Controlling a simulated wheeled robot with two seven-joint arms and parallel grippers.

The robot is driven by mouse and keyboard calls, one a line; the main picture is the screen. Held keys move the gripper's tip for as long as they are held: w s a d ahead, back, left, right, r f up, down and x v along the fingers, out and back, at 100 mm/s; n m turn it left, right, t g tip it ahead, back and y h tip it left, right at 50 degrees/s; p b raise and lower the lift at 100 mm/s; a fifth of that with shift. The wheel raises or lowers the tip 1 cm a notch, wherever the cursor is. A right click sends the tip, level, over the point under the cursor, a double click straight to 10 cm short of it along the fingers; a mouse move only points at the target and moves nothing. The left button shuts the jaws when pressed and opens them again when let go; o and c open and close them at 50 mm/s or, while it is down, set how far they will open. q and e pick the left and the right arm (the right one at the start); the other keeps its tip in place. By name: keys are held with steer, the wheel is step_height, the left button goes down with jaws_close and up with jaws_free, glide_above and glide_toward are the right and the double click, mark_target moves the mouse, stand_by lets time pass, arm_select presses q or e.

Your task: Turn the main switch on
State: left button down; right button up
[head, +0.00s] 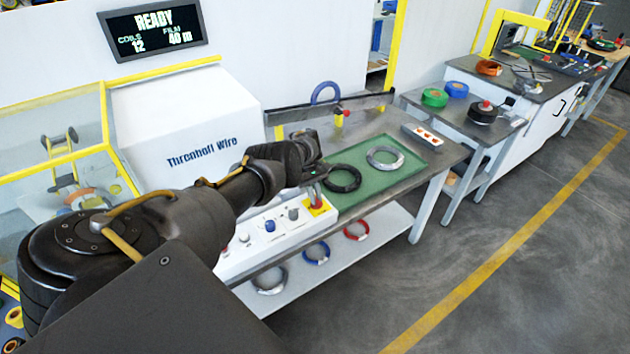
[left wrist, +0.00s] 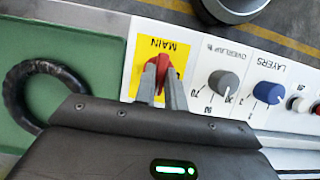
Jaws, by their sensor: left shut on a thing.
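The main switch is a red handle (left wrist: 162,67) on a yellow plate (left wrist: 146,59) lettered MAIN, set in the white control panel (left wrist: 197,58). In the head view the yellow plate (head: 319,208) lies at the panel's right end, partly behind my gripper. My left gripper (left wrist: 162,88) is shut on the red handle, one finger on each side. In the head view it (head: 313,187) reaches down to the switch from above. The handle's exact angle is hard to tell between the fingers. My right gripper is not in view.
Right of the switch in the left wrist view are a grey OVERLAP knob (left wrist: 222,83) and a blue LAYERS knob (left wrist: 267,92). A black coil (head: 342,178) and a silver coil (head: 385,157) lie on the green mat (head: 372,141). The display (head: 153,30) reads READY.

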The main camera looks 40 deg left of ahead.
arm_select(q)
steer(key=shift+d+f, duration=0.1)
stand_by(0.3)
steer(key=c, duration=1.5)
jaws_free()
steer(key=shift+o, duration=0.2)
steer(key=v, duration=1.1)
steer(key=shift+p, duration=0.4)
steer(key=shift+f, duration=0.1)
